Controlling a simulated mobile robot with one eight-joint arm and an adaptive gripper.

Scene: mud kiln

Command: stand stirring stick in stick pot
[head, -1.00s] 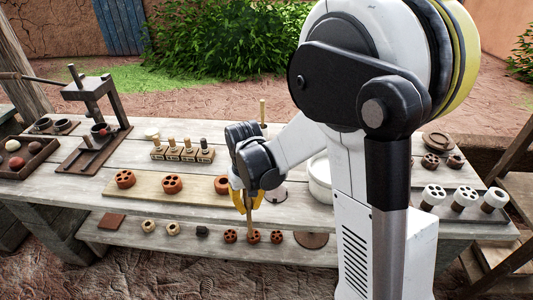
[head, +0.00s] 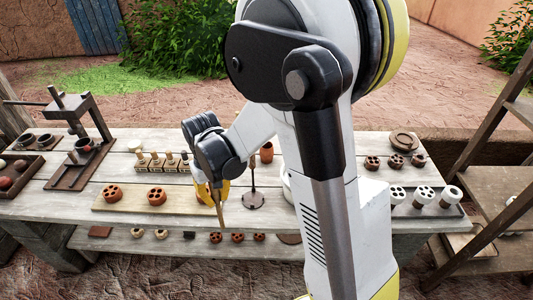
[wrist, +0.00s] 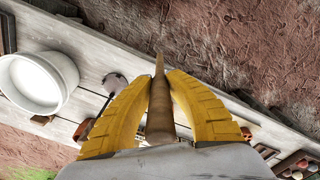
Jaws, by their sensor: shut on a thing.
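My gripper (head: 212,192) is shut on the stirring stick (head: 219,212), a thin brown stick pointing down and tilted a little. In the wrist view the stirring stick (wrist: 159,115) runs between my two yellow fingers, with its thin end beyond them. My gripper is above the front part of the table, right of the visible clay discs. A small terracotta pot (head: 267,152) stands at the back of the table, partly behind my arm; it may be the stick pot, but I cannot tell for sure.
A white vessel (wrist: 38,82) is mostly hidden by my arm in the head view. Holed clay discs (head: 156,195) lie on a board; a stamp rack (head: 163,163) and press (head: 82,150) stand left. A shelf (head: 495,185) is right.

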